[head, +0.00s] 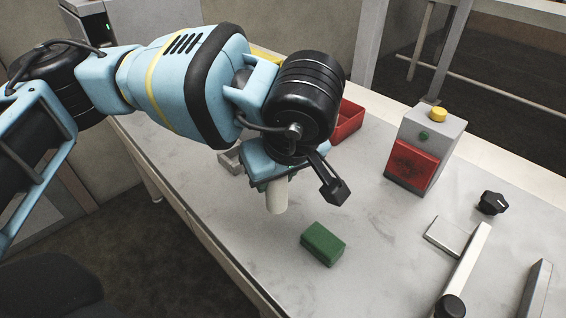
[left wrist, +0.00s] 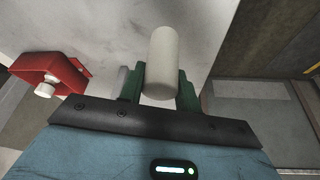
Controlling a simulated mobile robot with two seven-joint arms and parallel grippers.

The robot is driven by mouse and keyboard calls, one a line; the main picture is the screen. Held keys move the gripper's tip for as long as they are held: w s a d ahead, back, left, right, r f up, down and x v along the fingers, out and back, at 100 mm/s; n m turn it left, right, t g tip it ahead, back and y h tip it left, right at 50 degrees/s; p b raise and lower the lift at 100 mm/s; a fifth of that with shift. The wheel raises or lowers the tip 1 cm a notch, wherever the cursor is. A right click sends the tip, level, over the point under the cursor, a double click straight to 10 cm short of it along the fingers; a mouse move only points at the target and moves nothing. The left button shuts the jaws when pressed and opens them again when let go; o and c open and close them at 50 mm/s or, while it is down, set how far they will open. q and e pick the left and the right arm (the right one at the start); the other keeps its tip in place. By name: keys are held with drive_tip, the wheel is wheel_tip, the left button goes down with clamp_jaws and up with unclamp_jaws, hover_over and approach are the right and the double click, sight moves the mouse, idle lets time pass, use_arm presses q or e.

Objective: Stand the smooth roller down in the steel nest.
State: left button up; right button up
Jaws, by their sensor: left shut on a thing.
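The smooth roller (head: 277,196) is a plain cream cylinder. My left gripper (head: 275,180) is shut on it and holds it nearly upright over the near-left part of the table. In the left wrist view the roller (left wrist: 163,58) sits between the green fingers (left wrist: 160,88) and sticks out past them. A low grey metal piece (head: 229,160), which looks like the steel nest, is just left of and behind the gripper. The gripper hides part of it, and its inside cannot be made out. My right gripper is not in view.
A green block (head: 323,244) lies in front of the roller. A red bin (head: 348,121) stands behind my wrist; a pale cylinder (left wrist: 45,90) shows at it in the wrist view. A grey box with a red panel (head: 427,148), a black knob (head: 492,203) and metal fixtures (head: 466,262) are right.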

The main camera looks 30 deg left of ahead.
use_arm(q)
drive_tip(key=shift+w+a+r+m+t, duration=0.15)
drive_tip(key=shift+m+t, duration=0.05)
drive_tip(key=shift+m, duration=0.3)
drive_tip(key=shift+w+a+r+m+t, duration=0.1)
drive_tip(key=shift+r+m+t, duration=0.1)
drive_tip(key=shift+m, duration=0.3)
drive_tip(key=w+a+r+m+h, duration=0.1)
drive_tip(key=m, duration=0.2)
drive_tip(key=w+a+r+m+h, duration=0.1)
drive_tip(key=m, duration=0.2)
drive_tip(key=a+r+m+t+h, duration=0.1)
drive_tip(key=r+m, duration=0.1)
drive_tip(key=shift+w+a+m+h, duration=0.15)
drive_tip(key=shift+w+m+h, duration=0.15)
drive_tip(key=shift+w+m, duration=0.1)
